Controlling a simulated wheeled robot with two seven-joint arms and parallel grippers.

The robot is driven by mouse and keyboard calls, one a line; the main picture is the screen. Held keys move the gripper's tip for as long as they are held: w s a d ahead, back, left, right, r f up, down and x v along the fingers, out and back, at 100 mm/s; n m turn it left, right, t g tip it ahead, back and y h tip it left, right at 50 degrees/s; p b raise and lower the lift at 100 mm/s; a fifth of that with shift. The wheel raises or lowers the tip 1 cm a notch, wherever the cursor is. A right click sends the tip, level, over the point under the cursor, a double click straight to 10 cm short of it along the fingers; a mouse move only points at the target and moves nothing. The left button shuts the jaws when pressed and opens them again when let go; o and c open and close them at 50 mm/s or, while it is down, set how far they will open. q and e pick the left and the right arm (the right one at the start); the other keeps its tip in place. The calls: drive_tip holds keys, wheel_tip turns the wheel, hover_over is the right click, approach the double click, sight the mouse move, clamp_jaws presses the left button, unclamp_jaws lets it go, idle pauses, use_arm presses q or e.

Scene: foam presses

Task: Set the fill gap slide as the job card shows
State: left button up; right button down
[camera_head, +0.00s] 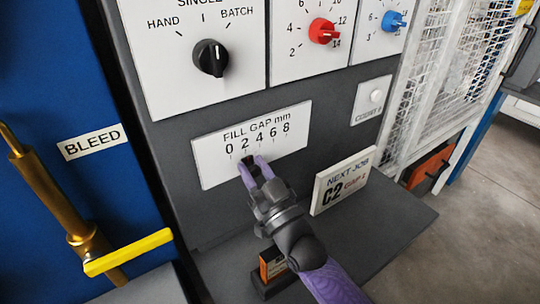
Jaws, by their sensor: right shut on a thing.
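The fill gap slide is on a white plate (210,172) marked "FILL GAP mm" with a scale 0, 2, 4, 6, 8. My right gripper (254,162) reaches up from the lower right and is shut on the slide's small dark knob (248,159), below the 2 to 4 part of the scale. The fingers hide most of the knob, so its exact setting is hard to read. My left gripper is not in view.
Above are a black selector knob (210,58), a red knob (323,31) and a blue knob (394,21). A white button (376,96) sits at the right. A yellow-handled bleed valve (128,251) is at the left. A grey shelf (395,222) juts out below the card.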

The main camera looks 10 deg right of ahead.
sight(240, 105)
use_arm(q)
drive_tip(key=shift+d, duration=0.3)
use_arm(e)
drive_tip(key=shift+c, duration=2)
unclamp_jaws()
wheel_tip(240, 105, up, 10)
drive_tip(key=p, duration=0.3)
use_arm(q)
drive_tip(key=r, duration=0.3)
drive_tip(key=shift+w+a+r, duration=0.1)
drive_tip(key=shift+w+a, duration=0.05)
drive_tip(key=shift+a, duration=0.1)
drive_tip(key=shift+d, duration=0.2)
